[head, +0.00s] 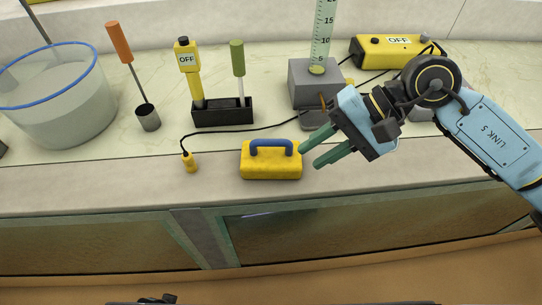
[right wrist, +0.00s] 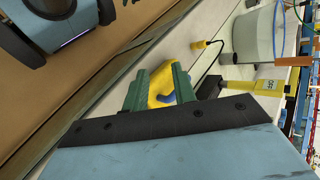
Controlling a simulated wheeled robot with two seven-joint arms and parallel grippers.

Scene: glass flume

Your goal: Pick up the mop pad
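The mop pad appears to be the yellow block (head: 270,168) with a blue arched handle, resting on the counter near its front edge in the head view. My right gripper (head: 309,157) is open and empty, just to the right of the pad, with its green fingers pointing at the pad's right end. In the right wrist view the yellow pad (right wrist: 162,88) shows beyond and between the two open fingers (right wrist: 157,80), partly hidden by them. I cannot tell whether a finger touches it. My left gripper is not in view.
A black holder (head: 223,113) with yellow and green-handled tools stands behind the pad. A small yellow probe (head: 189,163) on a black cable lies to its left. A blue-rimmed bucket (head: 60,105), a metal cup (head: 148,118) and a grey block with a scale (head: 314,82) stand farther off.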

